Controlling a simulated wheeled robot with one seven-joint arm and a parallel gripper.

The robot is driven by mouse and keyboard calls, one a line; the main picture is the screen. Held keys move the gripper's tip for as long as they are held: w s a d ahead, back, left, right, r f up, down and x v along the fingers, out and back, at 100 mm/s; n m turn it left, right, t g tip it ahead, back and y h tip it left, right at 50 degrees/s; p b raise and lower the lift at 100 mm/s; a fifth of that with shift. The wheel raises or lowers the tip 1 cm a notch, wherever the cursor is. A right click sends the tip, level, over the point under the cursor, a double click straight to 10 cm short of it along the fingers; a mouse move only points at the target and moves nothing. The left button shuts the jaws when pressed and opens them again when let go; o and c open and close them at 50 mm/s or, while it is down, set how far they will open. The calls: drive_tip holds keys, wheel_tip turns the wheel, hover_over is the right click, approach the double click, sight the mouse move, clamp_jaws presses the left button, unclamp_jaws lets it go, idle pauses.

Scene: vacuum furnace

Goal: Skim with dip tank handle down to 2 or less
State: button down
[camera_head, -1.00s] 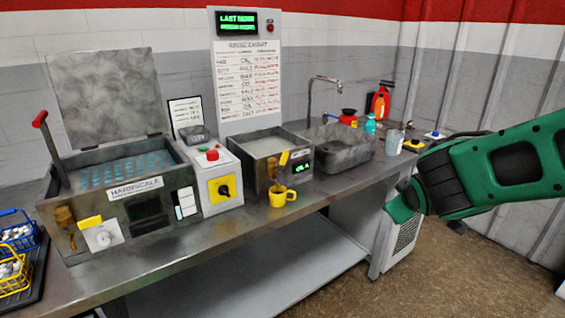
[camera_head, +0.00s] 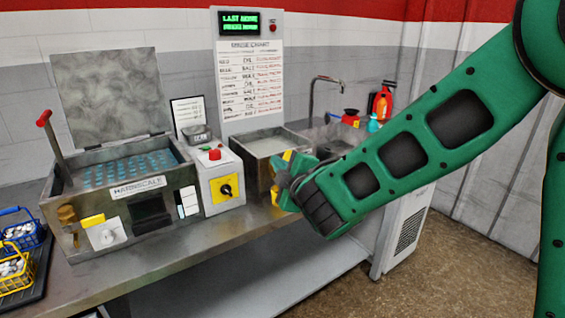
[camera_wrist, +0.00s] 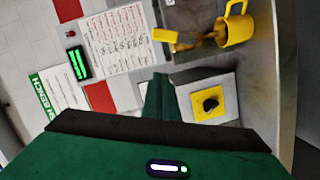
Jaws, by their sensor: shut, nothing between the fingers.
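The middle tank (camera_head: 240,150), with grey liquid (camera_head: 268,145), stands on the bench; I take it as the dip tank. Its yellow handle (camera_head: 288,155) shows just above my gripper (camera_head: 290,182). In the wrist view the yellow handle (camera_wrist: 164,36) lies beside a brass tap (camera_wrist: 192,42) and a yellow mug (camera_wrist: 234,28). My gripper (camera_wrist: 161,92) is shut and empty, in front of the tank; I cannot tell whether it touches anything.
Left of the tank stand a grey box with a yellow switch plate (camera_head: 226,190) and the HARNSCALE tank (camera_head: 138,187), with its own yellow lever (camera_head: 92,220). A sink (camera_head: 325,143) lies to the right, partly behind my arm. Wire baskets (camera_head: 16,270) sit far left.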

drive_tip(key=w+d+f, duration=0.1)
drive_tip(key=w+f, duration=0.1)
drive_tip(key=w, duration=0.4)
drive_tip(key=shift+d, duration=0.3)
drive_tip(key=shift+a, duration=0.15)
